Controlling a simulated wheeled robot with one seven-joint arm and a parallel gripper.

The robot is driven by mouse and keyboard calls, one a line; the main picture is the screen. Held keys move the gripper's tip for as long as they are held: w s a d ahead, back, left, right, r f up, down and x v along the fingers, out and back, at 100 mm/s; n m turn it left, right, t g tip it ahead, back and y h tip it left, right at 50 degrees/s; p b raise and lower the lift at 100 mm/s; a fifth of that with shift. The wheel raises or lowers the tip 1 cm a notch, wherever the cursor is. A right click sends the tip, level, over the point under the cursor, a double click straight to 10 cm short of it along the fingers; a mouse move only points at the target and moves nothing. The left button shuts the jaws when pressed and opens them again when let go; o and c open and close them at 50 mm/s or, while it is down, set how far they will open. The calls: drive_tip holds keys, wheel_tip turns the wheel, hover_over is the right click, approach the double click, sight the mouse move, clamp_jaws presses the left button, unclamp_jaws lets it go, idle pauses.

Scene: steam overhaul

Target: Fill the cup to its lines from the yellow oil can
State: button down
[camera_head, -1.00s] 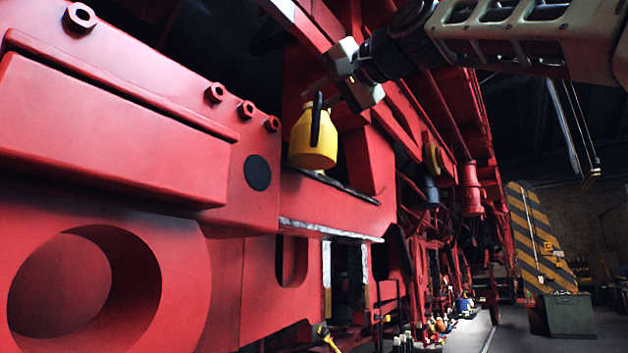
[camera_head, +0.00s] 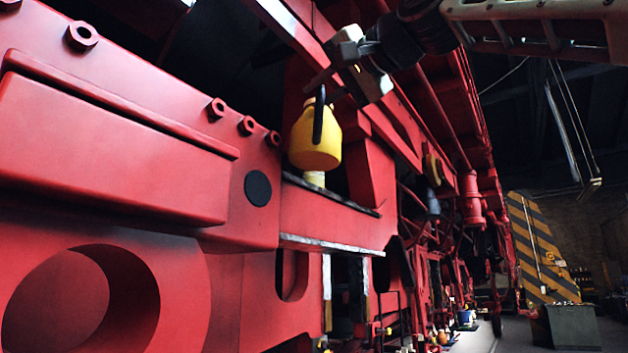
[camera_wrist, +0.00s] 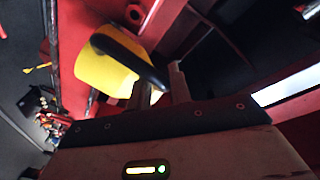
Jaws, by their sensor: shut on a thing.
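The yellow oil can (camera_head: 314,140) hangs from my gripper (camera_head: 322,90) by its black handle, in front of the red machine frame. In the wrist view the can (camera_wrist: 103,70) shows at the upper left, and my gripper (camera_wrist: 158,92) is shut on its dark handle. I do not see the spout clearly. A pale cylinder (camera_head: 315,179), which may be the cup, shows just below the can above a red ledge. The can hides its top, so I cannot see lines or oil level, nor tell whether they touch.
The red ledge (camera_head: 335,208) runs below the can. A large red beam (camera_head: 110,140) with several bolts fills the left. A striped yellow and black panel (camera_head: 540,245) and a dark green box (camera_head: 572,327) stand at the right. The aisle floor there looks open.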

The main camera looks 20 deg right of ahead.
drive_tip(key=shift+s+a+r+p, duration=0.2)
drive_tip(key=shift+s+r, duration=0.1)
drive_tip(key=shift+s, duration=0.55)
drive_tip(key=shift+s+a+r+p, duration=0.1)
drive_tip(key=shift+s+a+r, duration=0.15)
drive_tip(key=shift+s, duration=0.65)
drive_tip(key=shift+s+a+r+p, duration=0.15)
drive_tip(key=shift+s+r, duration=0.15)
drive_tip(key=shift+s, duration=0.55)
